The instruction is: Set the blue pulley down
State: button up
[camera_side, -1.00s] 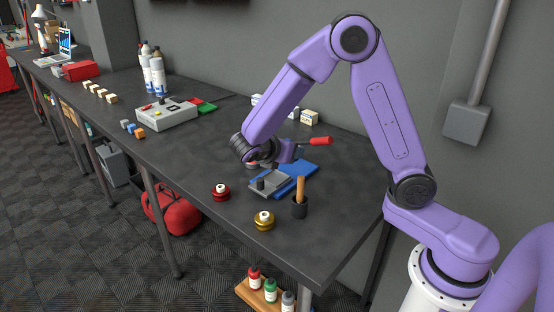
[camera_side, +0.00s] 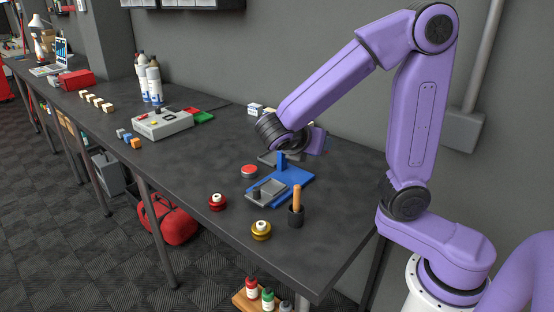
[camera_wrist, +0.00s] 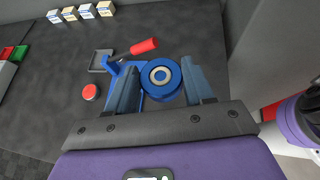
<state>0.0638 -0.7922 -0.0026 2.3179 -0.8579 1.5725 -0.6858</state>
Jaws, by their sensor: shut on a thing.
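The blue pulley (camera_wrist: 161,78), a round disc with a pale ring and a hole at its centre, is between the jaws of my gripper (camera_wrist: 158,75) in the wrist view. My gripper is shut on its sides. In the side view my gripper (camera_side: 296,150) is at the back of the bench, above and behind a blue stand (camera_side: 293,178) with an upright post. The pulley cannot be made out in the side view. A lever with a red handle (camera_wrist: 144,46) lies just beyond the pulley in the wrist view. The pulley hides part of the stand there.
A small dark tray (camera_wrist: 101,61) lies left of the lever.

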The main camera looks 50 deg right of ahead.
jog(key=shift+r, duration=0.25)
jog(key=m+g, duration=0.1)
jog(key=f+m+g, duration=0.1)
jog(key=g, duration=0.1)
jog(key=shift+s+d+f+m, duration=0.15)
jog(key=shift+s+f+m, duration=0.05)
jog(key=shift+m, duration=0.2)
jog(key=f+m+g, duration=0.1)
jog(key=m+g, duration=0.1)
jog(key=f+m+g, duration=0.1)
jog(key=m+g, duration=0.1)
jog(key=shift+y, duration=0.3)
notch_tip(320, 180, down, 2)
jog(key=w+a+m+g+y, duration=0.1)
jog(key=m+g+y, duration=0.3)
jog(key=m+g, duration=0.15)
notch_tip(320, 180, up, 6)
jog(key=m+t+y, duration=1.7)
jog(key=m+t, duration=0.1)
jog(key=m, duration=1.6)
send_over(274, 157)
jog(key=s, duration=0.1)
jog(key=f, duration=1.5)
jog(key=shift+s+d+f, duration=0.2)
jog(key=shift+d+f, duration=0.1)
jog(key=shift+f, duration=2.45)
